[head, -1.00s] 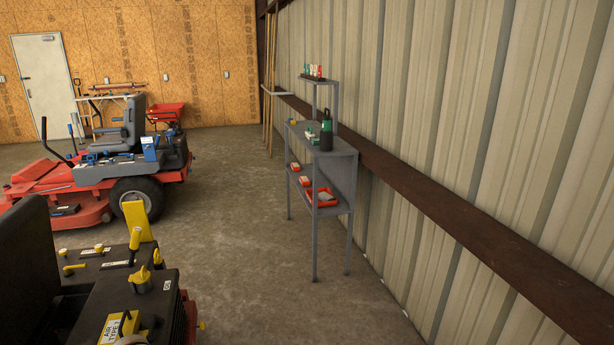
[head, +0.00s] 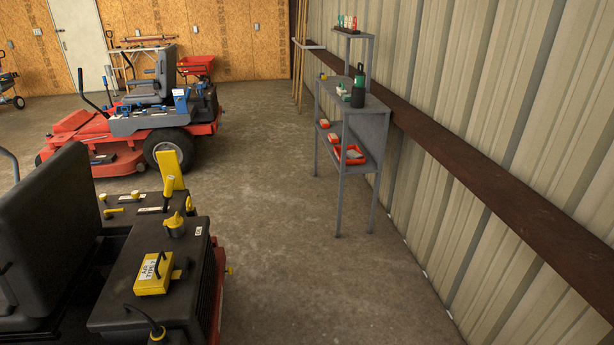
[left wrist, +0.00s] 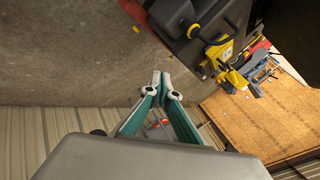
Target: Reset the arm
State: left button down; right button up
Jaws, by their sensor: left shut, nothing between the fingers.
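My left gripper (left wrist: 161,82) shows in the left wrist view, its green-sided fingers pointing up the picture from behind a grey housing. The fingertips meet and nothing is between them. The gripper hangs free above the concrete floor, apart from the dark mower (left wrist: 205,25) at the upper right of that view. Neither gripper shows in the head view, and my right gripper is in no view.
The near black mower (head: 150,295) carries a yellow air-filter box (head: 153,275). A red mower (head: 140,130) stands farther back. A grey shelf (head: 362,120) with bottles and red trays stands along the metal wall (head: 520,110). The concrete floor (head: 290,250) between is clear.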

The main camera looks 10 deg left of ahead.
pick_arm(q)
jog(key=d+f+n+t+h, duration=0.3)
jog(key=d+f+h, duration=0.2)
jog(key=d+f, duration=0.7)
jog(key=shift+d+f+h, duration=0.2)
jog(key=shift+f+h, duration=0.2)
jog(key=shift+f, duration=0.8)
